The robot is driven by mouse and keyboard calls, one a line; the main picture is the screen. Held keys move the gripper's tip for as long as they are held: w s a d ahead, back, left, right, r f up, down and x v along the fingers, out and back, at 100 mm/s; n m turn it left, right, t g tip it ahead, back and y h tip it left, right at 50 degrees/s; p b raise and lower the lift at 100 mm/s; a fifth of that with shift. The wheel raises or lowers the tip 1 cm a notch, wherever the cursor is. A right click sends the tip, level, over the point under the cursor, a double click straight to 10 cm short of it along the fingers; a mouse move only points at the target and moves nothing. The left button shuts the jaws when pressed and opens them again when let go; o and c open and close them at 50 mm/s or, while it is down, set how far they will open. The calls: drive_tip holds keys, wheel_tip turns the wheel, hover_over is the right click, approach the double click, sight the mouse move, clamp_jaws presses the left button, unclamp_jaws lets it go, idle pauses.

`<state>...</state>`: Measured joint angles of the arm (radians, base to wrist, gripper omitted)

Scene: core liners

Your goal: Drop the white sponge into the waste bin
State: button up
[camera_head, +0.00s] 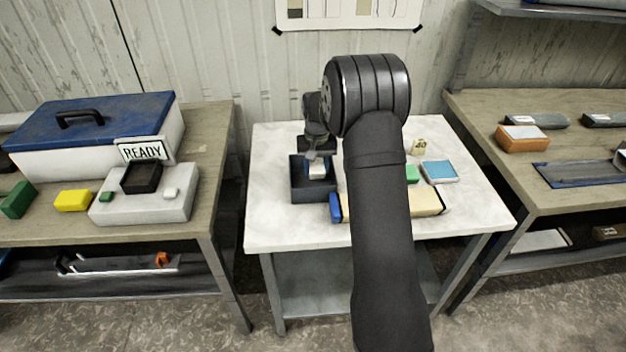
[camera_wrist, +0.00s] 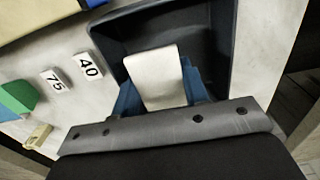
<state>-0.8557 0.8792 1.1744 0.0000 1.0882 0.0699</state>
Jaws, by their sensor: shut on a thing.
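The white sponge (camera_head: 317,171) is held in my gripper (camera_head: 315,160) over the dark, open-topped waste bin (camera_head: 313,192) on the white-topped table. In the wrist view the white sponge (camera_wrist: 157,72) sits between the blue fingertips of my gripper (camera_wrist: 160,94), which are shut on it. The dark bin (camera_wrist: 118,33) surrounds it in that view, with its walls behind and to the right. The sponge overlaps the bin's opening in both views. I cannot tell how far above or below the rim it is.
A blue-topped block (camera_head: 439,171) and a green block (camera_head: 412,174) are farther right.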

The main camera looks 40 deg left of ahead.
drive_tip(key=o, duration=1)
wheel_tip(320, 180, up, 17)
drive_tip(key=shift+r, duration=0.2)
wheel_tip(320, 180, down, 16)
drive_tip(key=shift+r, duration=0.15)
idle(0.4)
